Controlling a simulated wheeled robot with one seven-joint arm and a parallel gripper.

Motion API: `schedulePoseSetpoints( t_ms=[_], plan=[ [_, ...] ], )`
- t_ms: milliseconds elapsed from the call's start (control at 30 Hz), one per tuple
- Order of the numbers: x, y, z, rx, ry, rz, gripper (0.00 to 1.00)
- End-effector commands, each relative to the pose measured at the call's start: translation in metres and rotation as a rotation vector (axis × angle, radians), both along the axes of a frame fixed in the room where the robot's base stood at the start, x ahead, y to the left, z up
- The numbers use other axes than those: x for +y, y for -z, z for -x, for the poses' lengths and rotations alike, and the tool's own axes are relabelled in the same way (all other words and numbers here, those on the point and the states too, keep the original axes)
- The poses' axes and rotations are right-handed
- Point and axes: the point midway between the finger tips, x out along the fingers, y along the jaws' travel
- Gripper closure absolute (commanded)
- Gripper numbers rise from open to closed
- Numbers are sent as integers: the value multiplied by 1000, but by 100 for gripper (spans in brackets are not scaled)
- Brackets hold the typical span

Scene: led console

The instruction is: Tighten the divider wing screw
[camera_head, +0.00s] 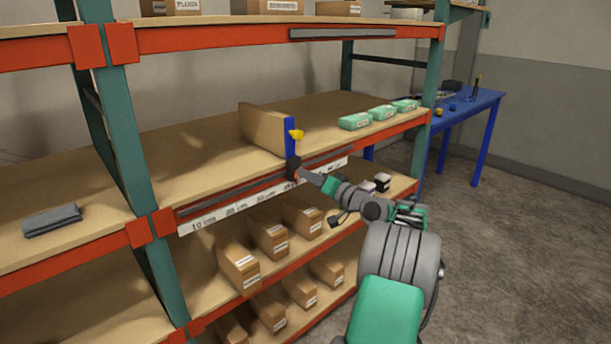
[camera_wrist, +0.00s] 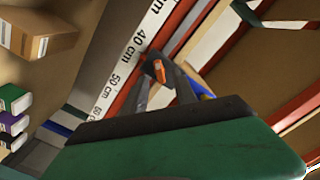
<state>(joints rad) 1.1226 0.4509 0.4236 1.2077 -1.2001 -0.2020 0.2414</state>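The wooden divider (camera_head: 263,128) stands upright on the middle shelf with a blue post (camera_head: 289,138) at its front edge. The yellow wing screw (camera_head: 297,134) sticks out to the right near the top of this post. A dark block (camera_head: 292,166) is at the post's foot, at the shelf edge. My gripper (camera_head: 302,173) is at this block, below the wing screw and apart from it. In the wrist view the two fingertips of my gripper (camera_wrist: 160,76) are on either side of a dark piece with an orange face (camera_wrist: 158,70). Whether they clamp it is unclear.
A marked scale strip (camera_head: 225,213) runs along the shelf's red front beam. Green boxes (camera_head: 355,121) sit on the shelf to the right of the divider. Cardboard boxes (camera_head: 268,240) fill the shelves below. A blue table (camera_head: 470,105) stands at the back right; the floor on the right is clear.

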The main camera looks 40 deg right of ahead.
Motion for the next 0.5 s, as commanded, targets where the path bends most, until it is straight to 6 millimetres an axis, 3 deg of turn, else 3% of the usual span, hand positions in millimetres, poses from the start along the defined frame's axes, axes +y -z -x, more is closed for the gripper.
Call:
schedulePoseSetpoints(
  t_ms=[133, 367, 500],
  plan=[
    [1, 0, -16, 1, -1, 0, 66],
    [1, 0, -19, 1, -1, 1, 66],
    [1, 0, -18, 1, -1, 1, 75]
  ],
)
